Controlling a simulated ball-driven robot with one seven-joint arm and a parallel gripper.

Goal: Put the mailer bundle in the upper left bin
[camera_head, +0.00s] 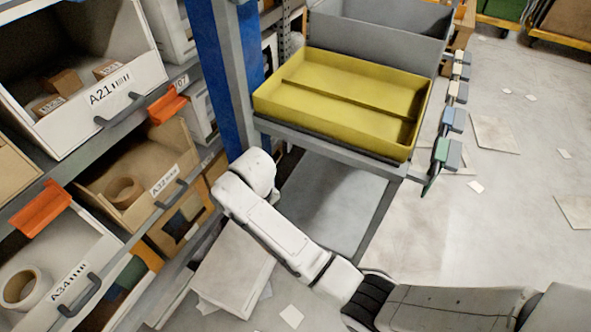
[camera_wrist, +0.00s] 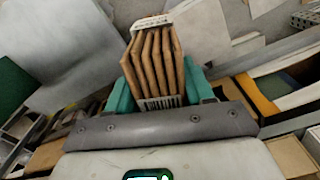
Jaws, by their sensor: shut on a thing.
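The mailer bundle (camera_wrist: 153,62) is a stack of several brown mailers with a white band and a barcode label. In the wrist view it stands between the teal fingers of my gripper (camera_wrist: 160,88), which is shut on it. The gripper and bundle are hidden in the head view, behind my white arm. A white open-front bin (camera_head: 100,98) labelled A21 is at the upper left of the head view, with small brown boxes inside. Below it are a cardboard bin (camera_head: 150,185) labelled A32 with a tape roll and a white bin (camera_head: 88,262) labelled A34 with a white roll.
A yellow divided tray (camera_head: 345,98) sits on a grey cart right of the blue rack post (camera_head: 222,70). A grey bin (camera_head: 380,28) stands behind it. Orange clips (camera_head: 42,208) stick out from the shelf edges. Loose papers lie on the otherwise open floor at right.

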